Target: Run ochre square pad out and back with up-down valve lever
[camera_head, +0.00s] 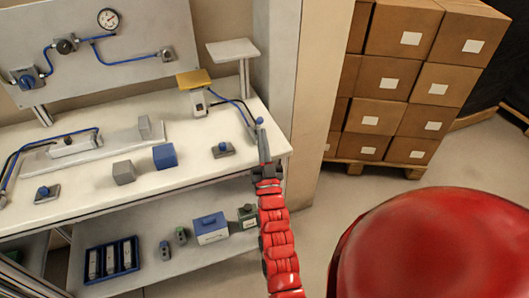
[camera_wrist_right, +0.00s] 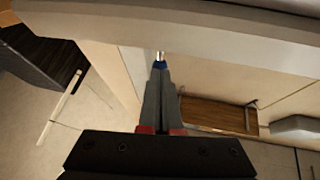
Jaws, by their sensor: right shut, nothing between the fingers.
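The ochre square pad (camera_head: 193,79) sits level on top of a small grey-white cylinder (camera_head: 198,103) at the back right of the bench. Blue and dark hoses run from the cylinder to the bench's right end. There a small blue knob (camera_head: 259,121), seemingly the valve lever's, shows just beyond my right fingertips. My right gripper (camera_head: 263,140) is shut and empty at the bench's right edge. The valve body is mostly hidden. My left gripper is out of view.
The white bench (camera_head: 85,205) holds grey and blue blocks (camera_head: 164,156) and blue-knobbed fittings (camera_head: 222,150). A gauge board (camera_head: 130,65) stands behind. A lower shelf (camera_head: 160,272) carries boxes. Stacked cartons (camera_head: 403,28) stand at right.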

